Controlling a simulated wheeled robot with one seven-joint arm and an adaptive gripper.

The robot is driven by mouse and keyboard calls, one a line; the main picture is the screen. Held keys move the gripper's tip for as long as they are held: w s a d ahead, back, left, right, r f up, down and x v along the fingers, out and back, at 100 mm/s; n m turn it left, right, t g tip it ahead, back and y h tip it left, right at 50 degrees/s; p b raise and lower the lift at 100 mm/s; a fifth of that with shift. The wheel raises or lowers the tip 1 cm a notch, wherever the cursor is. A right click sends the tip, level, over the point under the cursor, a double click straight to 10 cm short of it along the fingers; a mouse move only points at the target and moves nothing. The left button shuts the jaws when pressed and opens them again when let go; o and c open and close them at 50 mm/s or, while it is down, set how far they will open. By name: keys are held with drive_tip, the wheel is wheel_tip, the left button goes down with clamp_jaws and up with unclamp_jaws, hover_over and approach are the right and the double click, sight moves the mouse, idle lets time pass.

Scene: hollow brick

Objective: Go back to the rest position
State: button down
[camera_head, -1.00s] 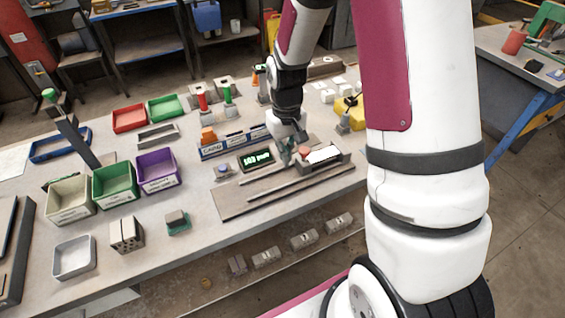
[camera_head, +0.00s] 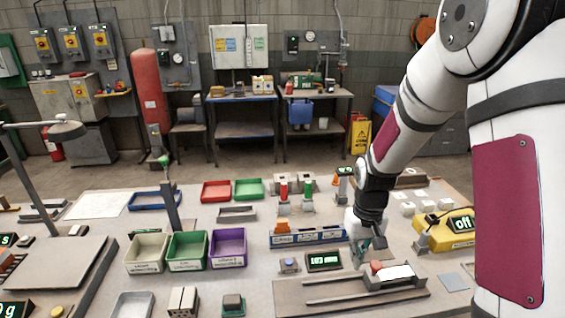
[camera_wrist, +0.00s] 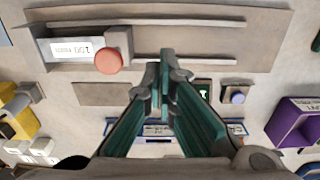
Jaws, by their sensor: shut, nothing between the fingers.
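My gripper (camera_head: 368,252) hangs over the workbench, just behind the measuring fixture with the red knob (camera_head: 376,267). In the wrist view its green fingers (camera_wrist: 164,82) reach in from the bottom and meet at the tips, with nothing between them. The fixture's red knob (camera_wrist: 109,61) and its white label (camera_wrist: 72,48) are left of the fingertips, apart from them. A hollow grey brick (camera_head: 183,301) stands on the bench at the front left, away from my gripper.
A small display (camera_head: 323,261) reads about 103 mm. Cream, green and purple bins (camera_head: 228,262) stand to the left. A blue-edged rack (camera_head: 290,240) stands left of my gripper, a yellow device (camera_head: 450,232) to the right. A lamp post (camera_head: 171,205) rises from the bench.

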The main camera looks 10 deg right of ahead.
drive_tip(key=s+a+r+t, duration=0.2)
drive_tip(key=s+r, duration=0.4)
drive_tip(key=r, duration=0.5)
drive_tip(key=s+a+r+t, duration=0.2)
drive_tip(key=s+r, duration=0.4)
drive_tip(key=r, duration=0.5)
drive_tip(key=s+a+r+t, duration=0.1)
drive_tip(key=s+r, duration=0.2)
drive_tip(key=s, duration=0.6)
drive_tip(key=shift+a, duration=0.4)
drive_tip(key=shift+r, duration=0.15)
